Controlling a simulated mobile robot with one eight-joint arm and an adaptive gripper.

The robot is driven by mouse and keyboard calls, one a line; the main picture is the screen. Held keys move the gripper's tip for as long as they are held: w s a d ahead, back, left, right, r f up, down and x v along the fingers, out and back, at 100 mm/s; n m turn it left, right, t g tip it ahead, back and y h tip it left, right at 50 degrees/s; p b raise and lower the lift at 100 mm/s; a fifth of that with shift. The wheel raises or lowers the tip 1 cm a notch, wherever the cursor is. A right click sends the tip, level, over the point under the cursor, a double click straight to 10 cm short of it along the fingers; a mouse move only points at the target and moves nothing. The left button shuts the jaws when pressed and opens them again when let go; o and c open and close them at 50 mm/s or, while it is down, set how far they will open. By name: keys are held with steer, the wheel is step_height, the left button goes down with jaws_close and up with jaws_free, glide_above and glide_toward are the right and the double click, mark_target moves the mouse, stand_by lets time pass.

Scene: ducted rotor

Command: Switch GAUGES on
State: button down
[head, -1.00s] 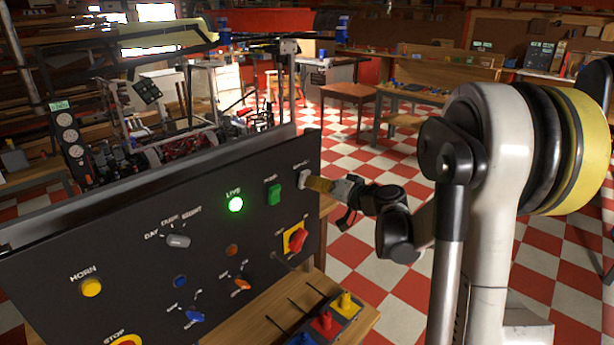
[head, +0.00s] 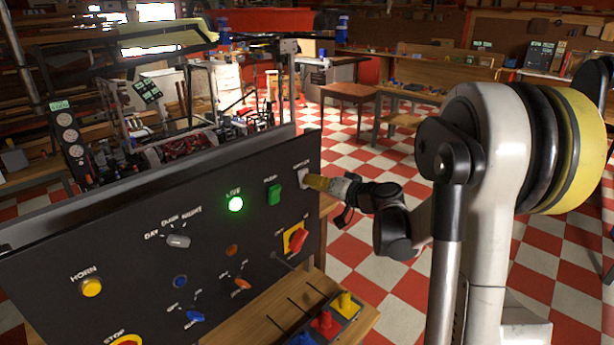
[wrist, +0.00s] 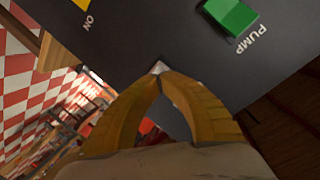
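The black control panel (head: 130,240) stands at the left in the head view. A small pale switch (head: 303,175) sits at its upper right, under a label too small to read surely. My gripper (head: 314,182) has its yellow fingers right at this switch and partly covers it. In the wrist view the fingertips (wrist: 160,72) meet against the dark panel. A small pale bit shows at their tips. The fingers look closed together, with nothing held between them that I can make out. The switch's tilt is hidden.
The green PUMP switch (head: 274,194) is just left of my gripper, and the red knob on a yellow plate (head: 296,239) is below. A green LIVE lamp (head: 236,204) is lit. Behind the panel stands a machine with a small dial cluster (head: 147,92). Checkered floor lies right.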

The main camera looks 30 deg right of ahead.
steer(key=shift+s+d+f+b, duration=0.15)
steer(key=shift+s+f+b, duration=0.05)
steer(key=shift+s, duration=0.2)
steer(key=shift+s+d+f+b, duration=0.1)
steer(key=shift+s+f+b, duration=0.1)
steer(key=shift+s, duration=0.15)
steer(key=shift+s, duration=0.1)
steer(key=s, duration=0.1)
steer(key=s+d+f+b, duration=0.1)
steer(key=s+f+b, duration=0.1)
steer(key=s, duration=0.1)
steer(key=shift+d, duration=0.3)
steer(key=s+a+f+n+g+b, duration=0.1)
steer(key=s+a+f+g+b, duration=0.15)
steer(key=s+a, duration=0.4)
steer(key=s+a+f+n+g+b, duration=0.2)
steer(key=s+a+g, duration=0.1)
steer(key=a, duration=0.7)
steer(key=s+a+f+g+h+b, duration=0.1)
steer(key=s+f+h+b, duration=0.1)
steer(key=s, duration=0.6)
steer(key=s+a+f+n+g+h+b, duration=0.1)
steer(key=s+f+h+b, duration=0.1)
steer(key=s+f, duration=0.3)
steer(key=s, duration=0.3)
steer(key=shift+s+a+f+n, duration=0.2)
steer(key=shift+s+a+n, duration=0.1)
steer(key=shift+a, duration=0.05)
